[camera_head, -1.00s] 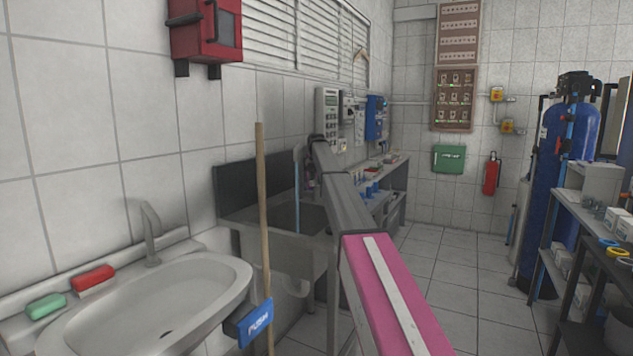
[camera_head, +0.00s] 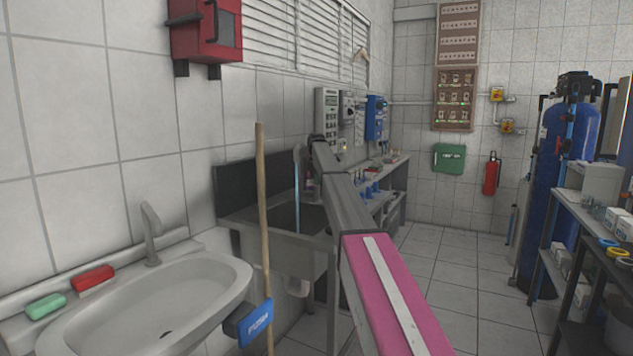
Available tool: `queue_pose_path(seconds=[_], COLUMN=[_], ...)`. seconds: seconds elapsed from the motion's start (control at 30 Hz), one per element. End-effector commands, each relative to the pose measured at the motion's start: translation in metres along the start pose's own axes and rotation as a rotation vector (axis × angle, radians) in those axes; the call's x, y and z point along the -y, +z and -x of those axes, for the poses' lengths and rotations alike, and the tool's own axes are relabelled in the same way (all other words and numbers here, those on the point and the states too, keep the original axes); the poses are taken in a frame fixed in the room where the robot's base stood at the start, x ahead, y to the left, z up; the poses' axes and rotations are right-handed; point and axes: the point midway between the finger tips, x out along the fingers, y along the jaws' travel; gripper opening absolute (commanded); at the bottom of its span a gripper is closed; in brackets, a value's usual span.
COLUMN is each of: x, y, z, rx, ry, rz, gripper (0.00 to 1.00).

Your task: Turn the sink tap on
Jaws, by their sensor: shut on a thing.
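A deep grey sink (camera_head: 312,250) stands against the left wall, with a dark splashback behind it. My arm reaches over its right side, and its far end bends down there. My gripper (camera_head: 309,187) is small and dark at that end, beside the sink's back, and is shut on what seems to be the sink tap. The tap's handle is hidden by the gripper and arm. A thin pale blue upright strip (camera_head: 297,185) shows just left of the gripper over the basin; I cannot tell whether it is water or the tap's spout.
A white washbasin (camera_head: 200,285) with its own tap (camera_head: 150,232) stands at the front left. A wooden pole (camera_head: 262,200) stands before the grey sink. A bench (camera_head: 385,180) lies beyond it. A blue tank (camera_head: 567,170) and shelves stand at right. The floor between is clear.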

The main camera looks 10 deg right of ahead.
Motion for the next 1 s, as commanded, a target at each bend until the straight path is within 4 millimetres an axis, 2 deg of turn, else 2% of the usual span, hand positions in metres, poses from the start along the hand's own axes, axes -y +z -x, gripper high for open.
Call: queue_pose_path(seconds=[0.3,0.33,0.77,0.87,1.0], x=[0.0,0.0,0.0,-0.001,-0.001], y=[0.0,0.0,0.0,0.0,0.001], z=[0.0,0.0,0.006,0.015,0.036], rx=[0.0,0.0,0.0,0.0,0.001], ry=[0.0,0.0,0.0,0.001,0.002], rz=[-0.001,-0.001,0.0,0.0,0.0], gripper=[0.14,0.43,0.43,0.43,0.43])
